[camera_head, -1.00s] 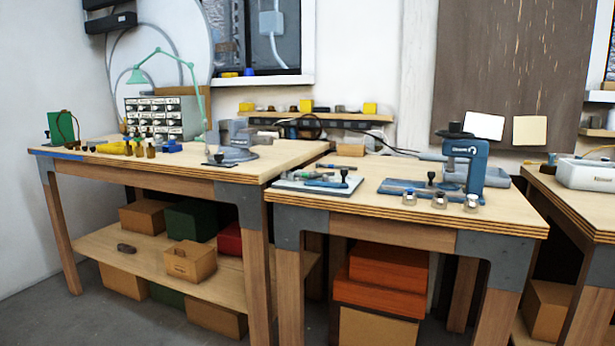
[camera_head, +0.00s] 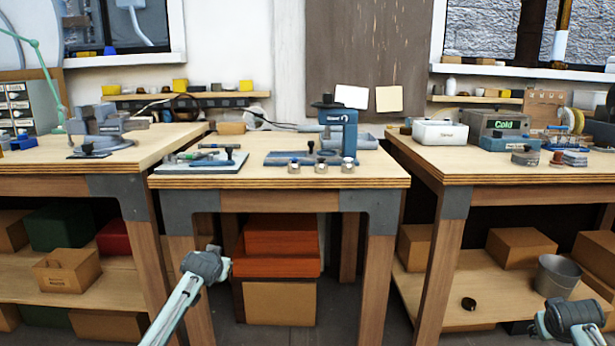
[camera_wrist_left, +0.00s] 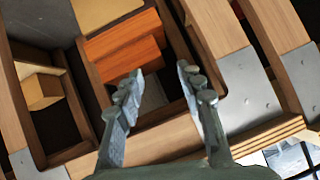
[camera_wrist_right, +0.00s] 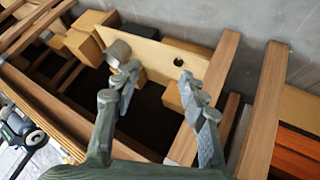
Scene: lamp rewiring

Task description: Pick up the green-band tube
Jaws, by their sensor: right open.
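I cannot make out a green band on any tube in these views. Several small tools or tubes lie on a pale mat (camera_head: 172,168) at the left of the middle table; they are too small to tell apart. Three small metal-topped pieces (camera_head: 320,166) stand at that table's front. My left gripper (camera_wrist_left: 160,73) is open and empty in the left wrist view, in front of the middle table's underside. My right gripper (camera_wrist_right: 157,74) is open and empty in the right wrist view, with a lower shelf beyond it. In the head view, both arms are low, below the tabletops.
A blue press (camera_head: 345,135) stands on the middle table (camera_head: 376,178). The left table holds a grey clamp base (camera_head: 100,140) and drawers (camera_head: 28,106). The right table holds a white bin (camera_head: 440,132) and a box marked Cold (camera_head: 505,128). Boxes (camera_head: 280,250) fill the space below.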

